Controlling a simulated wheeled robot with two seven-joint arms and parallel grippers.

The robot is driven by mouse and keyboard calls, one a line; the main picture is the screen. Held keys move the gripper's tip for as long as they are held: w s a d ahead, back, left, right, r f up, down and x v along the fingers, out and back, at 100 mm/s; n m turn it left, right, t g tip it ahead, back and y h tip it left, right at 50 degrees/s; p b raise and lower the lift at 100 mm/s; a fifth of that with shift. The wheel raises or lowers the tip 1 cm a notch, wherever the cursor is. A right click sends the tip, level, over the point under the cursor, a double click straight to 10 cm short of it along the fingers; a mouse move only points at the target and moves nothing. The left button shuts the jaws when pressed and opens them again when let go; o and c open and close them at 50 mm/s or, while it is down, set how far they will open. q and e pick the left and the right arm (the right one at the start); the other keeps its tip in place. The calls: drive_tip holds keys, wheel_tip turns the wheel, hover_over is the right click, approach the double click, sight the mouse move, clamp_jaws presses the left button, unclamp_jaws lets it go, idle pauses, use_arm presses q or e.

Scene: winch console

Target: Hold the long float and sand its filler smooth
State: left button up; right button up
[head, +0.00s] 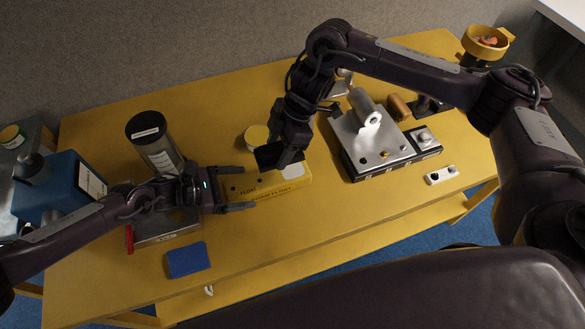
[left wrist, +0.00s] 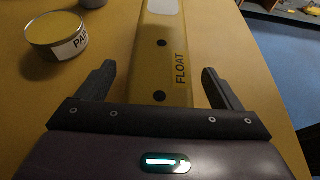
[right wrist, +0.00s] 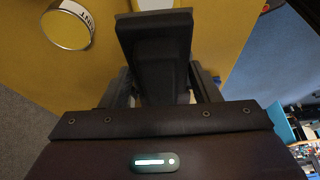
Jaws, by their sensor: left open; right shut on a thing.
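The long float (head: 240,184) is a yellow bar with FLOAT lettering, lying on the yellow table with a whitish filler patch (head: 293,171) towards its right end. My left gripper (head: 250,188) is open at the float's left end, with one finger on each side; the left wrist view shows the float (left wrist: 167,65) between the fingers with gaps. My right gripper (head: 284,152) is shut on a black sanding block (right wrist: 157,55) and holds it close to the filler. In the right wrist view the block partly hides the filler (right wrist: 153,4); whether they touch is unclear.
A paint tin (head: 256,137) stands just behind the float. A dark labelled cylinder (head: 158,150) and a grey tray (head: 165,232) are to the left, with a blue block (head: 188,259) in front. The winch console (head: 355,150) stands to the right. The table's front middle is clear.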

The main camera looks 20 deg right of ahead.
use_arm(q)
drive_tip(key=v, duration=1.1)
drive_tip(key=shift+a+r, duration=0.15)
drive_tip(key=shift+a, duration=0.15)
